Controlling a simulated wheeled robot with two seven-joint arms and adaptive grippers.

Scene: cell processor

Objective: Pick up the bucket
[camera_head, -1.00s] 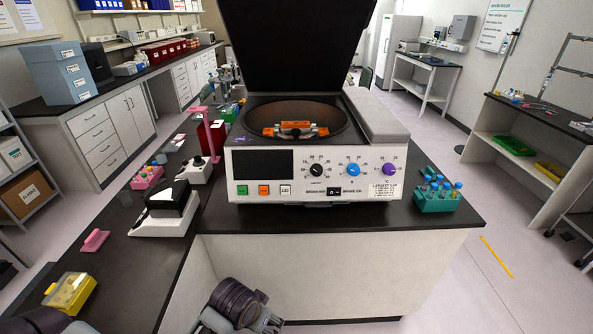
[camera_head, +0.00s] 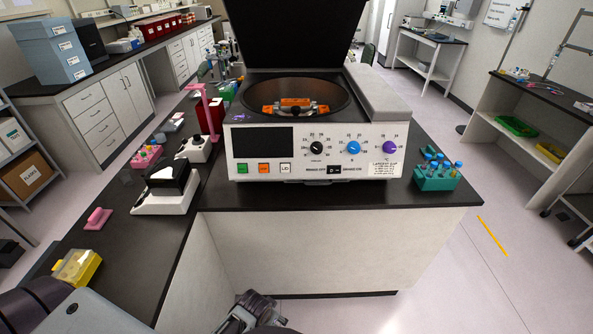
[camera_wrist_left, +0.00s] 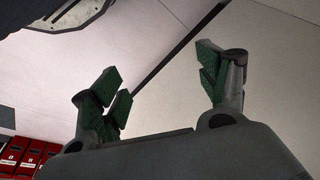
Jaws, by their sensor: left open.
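An orange bucket (camera_head: 296,102) sits in the rotor of the open centrifuge (camera_head: 310,150), in the round bowl under the raised dark lid. A second orange piece (camera_head: 295,109) lies close by on the rotor; I cannot tell where one ends and the other begins. My left gripper (camera_wrist_left: 160,70) is open and empty in the left wrist view, with its green-padded fingers apart against a pale panel. Parts of my arm show at the bottom of the head view, below the bench top and well away from the bucket. My right gripper is not clearly in view.
A teal tube rack (camera_head: 437,178) stands right of the centrifuge. A black-and-white device (camera_head: 165,190), a pink item (camera_head: 97,219) and a yellow box (camera_head: 77,267) stand on the left bench. The dark bench top before the centrifuge is clear.

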